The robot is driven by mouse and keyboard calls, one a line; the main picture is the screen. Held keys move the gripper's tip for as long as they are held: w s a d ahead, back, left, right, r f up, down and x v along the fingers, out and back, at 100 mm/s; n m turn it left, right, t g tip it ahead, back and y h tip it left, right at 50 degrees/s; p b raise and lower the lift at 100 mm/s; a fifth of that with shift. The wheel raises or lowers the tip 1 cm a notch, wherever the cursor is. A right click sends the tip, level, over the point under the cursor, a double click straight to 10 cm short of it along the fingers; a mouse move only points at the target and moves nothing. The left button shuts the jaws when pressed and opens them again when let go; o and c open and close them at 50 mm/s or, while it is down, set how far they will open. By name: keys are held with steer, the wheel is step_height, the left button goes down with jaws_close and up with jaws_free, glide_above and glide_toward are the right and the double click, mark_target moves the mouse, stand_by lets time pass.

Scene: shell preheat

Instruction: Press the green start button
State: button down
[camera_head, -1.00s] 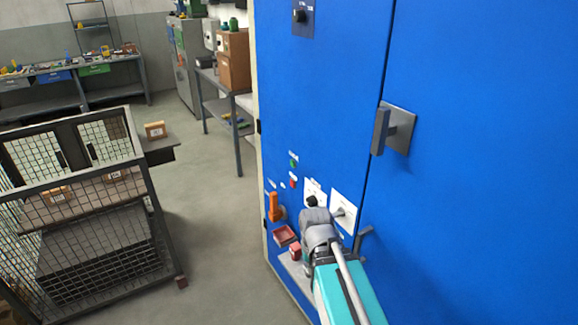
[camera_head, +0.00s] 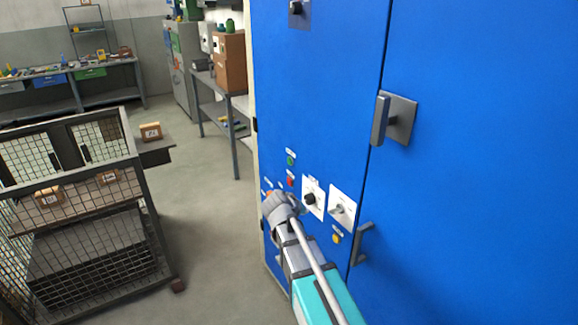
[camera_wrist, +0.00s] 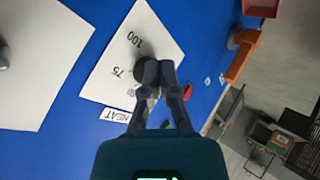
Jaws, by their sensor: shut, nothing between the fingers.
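The green button (camera_head: 290,160) is on the blue cabinet front (camera_head: 320,90) in the head view, just above a red button (camera_head: 291,181). My gripper (camera_head: 277,205) is in front of the panel, below and slightly left of both buttons in the picture. In the wrist view my gripper (camera_wrist: 160,68) is shut and empty, its fingertips partly covering a dark knob (camera_wrist: 143,48) on a white plate. I cannot tell whether the fingertips touch anything.
Two white dial plates, with a black knob (camera_head: 310,199) and a grey knob (camera_head: 338,209), are right of the buttons. An orange handle (camera_wrist: 242,55) shows in the wrist view. A mesh cart (camera_head: 75,215) stands left.

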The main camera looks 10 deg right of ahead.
mark_target(290, 161)
steer(key=w+a+r+n+t+b, duration=0.1)
steer(key=w+a+r+n+t, duration=0.1)
steer(key=w+a, duration=0.4)
steer(key=w+a+r+n+t+b, duration=0.2)
steer(key=w+a+r+t, duration=0.3)
steer(key=w, duration=0.4)
steer(key=shift+w+a+n+t, duration=0.2)
steer(key=shift+a+n+t, duration=0.45)
steer(key=shift+t, duration=0.25)
steer(key=shift+d, duration=0.2)
steer(key=w+d, duration=0.3)
steer(key=d, duration=0.4)
steer(key=shift+d, duration=0.4)
steer(key=shift+w+d, duration=0.1)
steer(key=shift+w, duration=0.05)
stand_by(0.3)
steer(key=shift+w+d, duration=0.1)
steer(key=shift+d, duration=0.15)
